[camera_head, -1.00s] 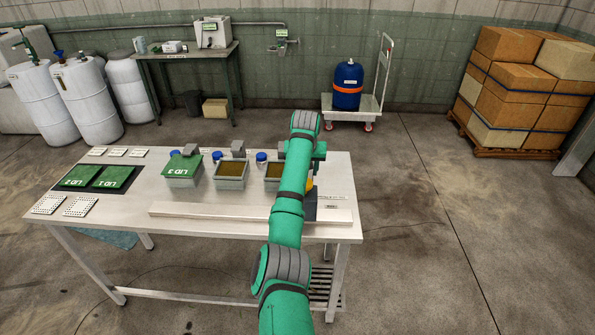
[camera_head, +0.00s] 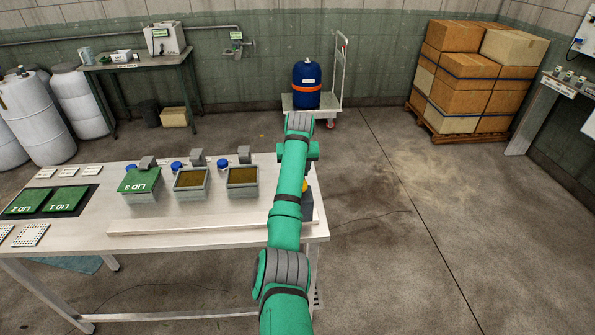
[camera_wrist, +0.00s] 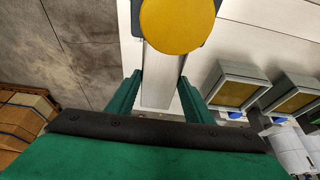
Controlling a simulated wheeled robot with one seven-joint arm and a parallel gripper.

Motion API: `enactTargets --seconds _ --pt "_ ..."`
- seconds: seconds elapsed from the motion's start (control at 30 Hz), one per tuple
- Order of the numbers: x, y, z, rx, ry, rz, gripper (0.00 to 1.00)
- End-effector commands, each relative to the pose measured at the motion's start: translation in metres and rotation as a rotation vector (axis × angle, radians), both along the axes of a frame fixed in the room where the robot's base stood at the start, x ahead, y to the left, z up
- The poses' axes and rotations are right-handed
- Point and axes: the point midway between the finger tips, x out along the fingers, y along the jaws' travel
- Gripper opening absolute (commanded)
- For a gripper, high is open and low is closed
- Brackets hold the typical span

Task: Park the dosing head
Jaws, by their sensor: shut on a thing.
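In the wrist view, my gripper (camera_wrist: 160,78) has its two green fingers apart, reaching toward a round yellow cap on what I take to be the dosing head (camera_wrist: 178,24). A dark edge shows behind the cap. The fingers are shut on this thing, though the grip contact is not clear. In the head view, my arm hides most of the gripper and the head; a bit of yellow (camera_head: 305,185) shows at the table's right end, above a dark patch. What lies under the head is hidden.
The steel table (camera_head: 85,235) carries a long pale bar (camera_head: 190,226), two open bins (camera_head: 191,184) (camera_head: 241,177) and a bin under lid 3 (camera_head: 139,180). Lids 1 and 2 (camera_head: 64,199) lie at left. Floor right of the table is clear. Boxes (camera_head: 462,80) and a drum trolley (camera_head: 306,85) stand behind.

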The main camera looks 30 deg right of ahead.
Motion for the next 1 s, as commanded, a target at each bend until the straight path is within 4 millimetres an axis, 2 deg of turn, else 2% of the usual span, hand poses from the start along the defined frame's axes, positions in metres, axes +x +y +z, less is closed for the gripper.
enactTargets --seconds 0.07,0.1,0.13,0.17,0.57,1.0 --pt "-0.005 -0.007 -0.001 -0.005 0.005 -0.008 0.06" --pt "-0.005 -0.008 -0.001 -0.004 0.005 -0.009 0.56" --pt "-0.005 -0.008 -0.001 -0.004 0.005 -0.009 0.63" --pt "-0.005 -0.008 -0.001 -0.005 0.004 -0.009 0.66" --pt "-0.004 -0.003 0.006 -0.004 0.001 -0.005 0.66" --pt "-0.031 0.008 0.076 -0.006 -0.001 -0.005 0.66"
